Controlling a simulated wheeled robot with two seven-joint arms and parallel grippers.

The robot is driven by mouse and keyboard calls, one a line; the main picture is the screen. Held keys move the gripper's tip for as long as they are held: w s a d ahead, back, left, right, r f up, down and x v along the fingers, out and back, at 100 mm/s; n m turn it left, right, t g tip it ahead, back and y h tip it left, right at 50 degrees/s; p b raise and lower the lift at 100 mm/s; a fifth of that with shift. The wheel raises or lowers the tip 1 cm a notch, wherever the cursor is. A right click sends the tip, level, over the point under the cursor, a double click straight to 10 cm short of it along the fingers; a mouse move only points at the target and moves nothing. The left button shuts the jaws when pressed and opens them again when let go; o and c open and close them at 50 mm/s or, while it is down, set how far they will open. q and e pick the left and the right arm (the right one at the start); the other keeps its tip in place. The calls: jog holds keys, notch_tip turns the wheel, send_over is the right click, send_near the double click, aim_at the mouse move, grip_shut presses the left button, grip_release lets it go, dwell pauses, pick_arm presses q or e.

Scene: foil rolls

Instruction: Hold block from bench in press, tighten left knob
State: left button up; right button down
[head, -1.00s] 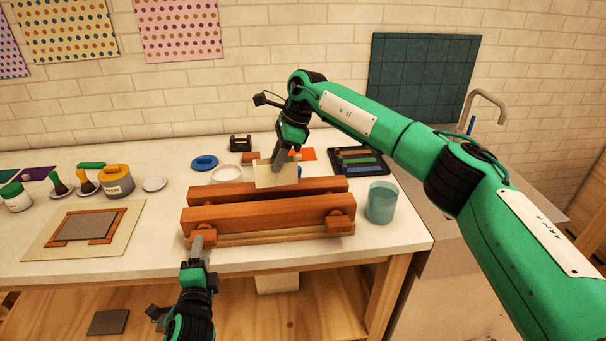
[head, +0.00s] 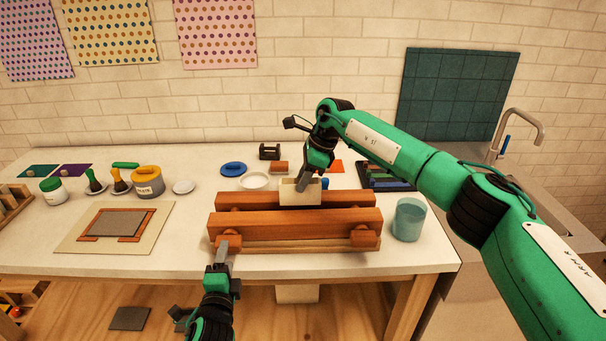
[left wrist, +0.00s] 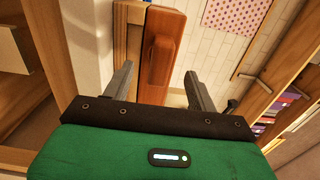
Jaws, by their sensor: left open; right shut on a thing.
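The wooden press (head: 295,228) stands near the bench's front edge, with two long red-brown beams and a gap between them. Its left knob (head: 233,240) and right knob (head: 363,239) are on the front beam. My right gripper (head: 305,184) is shut on the cream block (head: 289,194), whose lower part overlaps the rear beam at the gap; whether it touches the press is unclear. My left gripper (head: 223,250) is open at the left knob. In the left wrist view its fingers (left wrist: 160,78) are spread either side of a wooden part of the press (left wrist: 158,45).
A teal cup (head: 409,220) stands right of the press. Behind it are a white dish (head: 255,181), a blue lid (head: 233,169) and a dark tray (head: 388,178).

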aim_at(303, 194)
jog(key=shift+f, duration=2.5)
pick_arm(q)
jog(key=shift+s, duration=0.1)
jog(key=shift+w, duration=0.2)
